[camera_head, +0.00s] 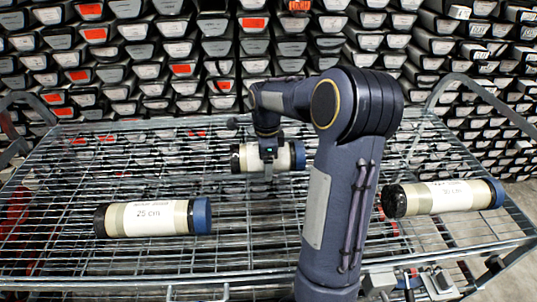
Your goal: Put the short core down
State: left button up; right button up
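Three cores with pale sleeves, black left ends and blue right ends are in view. The middle core (285,158), which looks the shortest, is at the far middle of the wire rack (130,262); its label is hidden. My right gripper (268,160) comes down over it from above, with a finger across its front, and looks shut on it. I cannot tell whether the core touches the rack. A core labelled 25 cm (170,218) lies at the left. Another labelled core (455,196) lies at the right, slightly tilted in view. My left gripper is not in view.
The wire rack is clear between the left and middle cores. Curved metal rails (462,82) rise at both ends. Behind is a wall of stacked trays (215,50), some with orange labels. My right arm hides rack between the middle and right cores.

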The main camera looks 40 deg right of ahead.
jog(key=shift+f, duration=0.2)
jog(key=shift+f, duration=0.15)
jog(key=o, duration=1.9)
jog(key=shift+f, duration=0.1)
jog(key=shift+c, duration=0.2)
notch_tip(320, 180, up, 12)
jog(key=shift+r+p, duration=0.2)
jog(key=shift+p, duration=0.7)
jog(key=s+a+f+n+t+y, duration=0.2)
jog(key=s+a+n, duration=0.7)
jog(key=a+n, duration=0.2)
jog(key=s+a+f+n+t+y, duration=0.1)
jog(key=s+a+f+n+t, duration=0.1)
jog(key=s+a+n, duration=0.7)
jog(key=a+n+t, duration=0.1)
jog(key=a+n, duration=0.2)
jog(key=n, duration=0.1)
jog(key=shift+s+f+t+y, duration=0.15)
jog(key=shift+f+t+y, duration=0.15)
jog(key=shift+y, duration=0.1)
